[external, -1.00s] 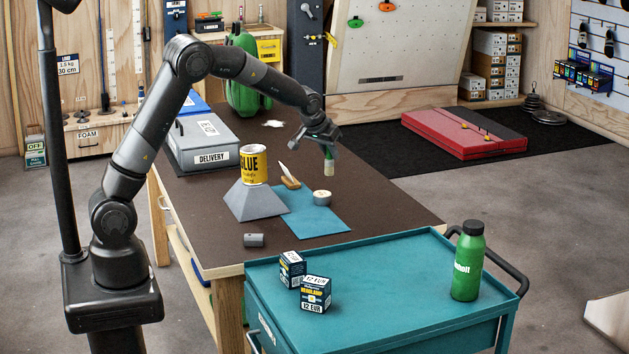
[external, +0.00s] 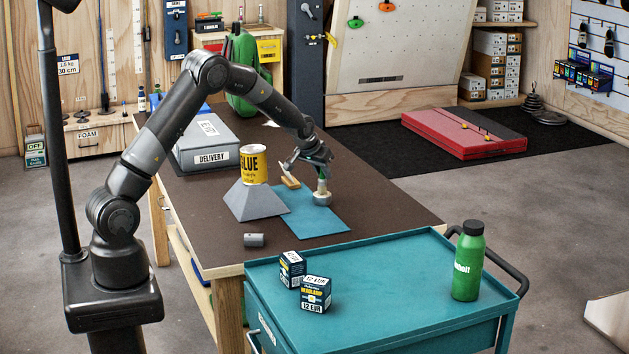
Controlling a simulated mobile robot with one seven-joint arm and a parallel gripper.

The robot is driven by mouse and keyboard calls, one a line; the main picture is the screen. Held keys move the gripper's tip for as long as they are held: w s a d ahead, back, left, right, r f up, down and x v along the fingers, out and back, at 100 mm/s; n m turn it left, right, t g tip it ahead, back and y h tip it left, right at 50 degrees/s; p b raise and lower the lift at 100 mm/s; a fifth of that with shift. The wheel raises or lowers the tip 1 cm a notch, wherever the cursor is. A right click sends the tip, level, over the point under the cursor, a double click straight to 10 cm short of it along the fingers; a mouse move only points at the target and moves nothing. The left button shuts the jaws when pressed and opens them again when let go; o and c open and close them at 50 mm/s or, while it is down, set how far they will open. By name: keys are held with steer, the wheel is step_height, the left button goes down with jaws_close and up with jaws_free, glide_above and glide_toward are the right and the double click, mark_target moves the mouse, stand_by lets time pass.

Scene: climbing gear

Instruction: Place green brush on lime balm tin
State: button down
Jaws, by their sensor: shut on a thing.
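My gripper (external: 318,170) is shut on the green brush (external: 322,186), which hangs upright with its pale end down. Much of the brush's green part is hidden by the fingers. The small round grey tin (external: 322,199), which I take for the lime balm tin, stands on the blue mat (external: 316,220). The brush's lower end is right over the tin's top and seems to meet it; I cannot tell if they touch.
A wooden brush (external: 291,183) lies just left of my gripper. A yellow can (external: 253,165) stands on a grey pyramid block (external: 255,201). A grey delivery box (external: 205,145) is behind left. The brown table's (external: 390,205) right side is clear.

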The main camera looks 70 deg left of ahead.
steer(key=c, duration=1.3)
jaws_free()
steer(key=shift+f, duration=0.1)
steer(key=shift+r, duration=0.35)
steer(key=v, duration=1.1)
steer(key=shift+s+d+r, duration=0.2)
steer(key=shift+r, duration=0.1)
